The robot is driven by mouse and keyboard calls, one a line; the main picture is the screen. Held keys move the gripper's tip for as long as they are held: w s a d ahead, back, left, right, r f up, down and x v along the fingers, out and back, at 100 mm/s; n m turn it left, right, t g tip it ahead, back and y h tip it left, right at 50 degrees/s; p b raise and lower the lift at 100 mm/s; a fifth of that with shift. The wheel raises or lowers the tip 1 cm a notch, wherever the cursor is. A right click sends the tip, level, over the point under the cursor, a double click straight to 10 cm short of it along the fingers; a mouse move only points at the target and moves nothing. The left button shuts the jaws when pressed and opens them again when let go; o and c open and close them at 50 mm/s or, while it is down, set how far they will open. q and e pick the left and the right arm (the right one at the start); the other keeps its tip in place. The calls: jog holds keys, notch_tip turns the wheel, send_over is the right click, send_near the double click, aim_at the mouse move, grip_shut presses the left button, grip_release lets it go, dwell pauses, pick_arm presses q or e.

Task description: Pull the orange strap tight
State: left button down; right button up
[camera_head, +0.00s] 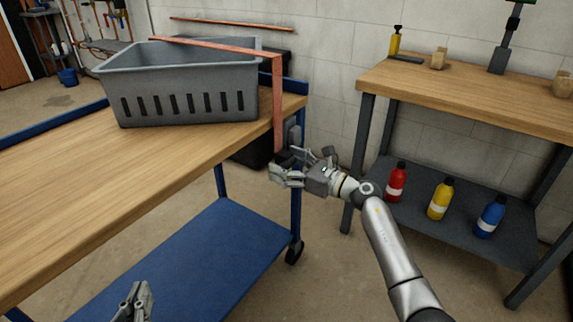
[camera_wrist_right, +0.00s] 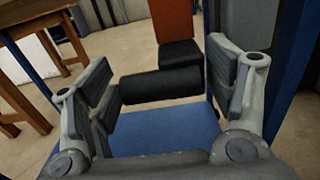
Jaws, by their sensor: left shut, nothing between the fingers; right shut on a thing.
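The orange strap (camera_head: 215,46) lies across the top of the grey slotted crate (camera_head: 150,73), then bends down past the bench's right end and hangs nearly straight. In the right wrist view the strap (camera_wrist_right: 172,22) runs into a black block with a black bar-shaped handle (camera_wrist_right: 158,87). My right gripper (camera_head: 280,172) is at the strap's lower end. It is shut on the black handle, which spans between the fingers. My left gripper (camera_head: 138,298) is shut and empty at the bottom edge of the head view, away from the strap.
The crate stands on a wooden workbench (camera_head: 110,165) with a blue lower shelf (camera_head: 200,262) and castors. A second bench (camera_head: 470,90) at right holds small items, with red, yellow and blue bottles on its lower shelf. The front bench top is clear.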

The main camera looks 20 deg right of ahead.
jog(key=shift+s+f, duration=0.1)
jog(key=shift+f, duration=0.3)
jog(key=o, duration=1.5)
jog(key=shift+c, duration=0.2)
jog(key=shift+r, duration=0.15)
jog(key=v, duration=1.2)
jog(key=shift+d, duration=0.1)
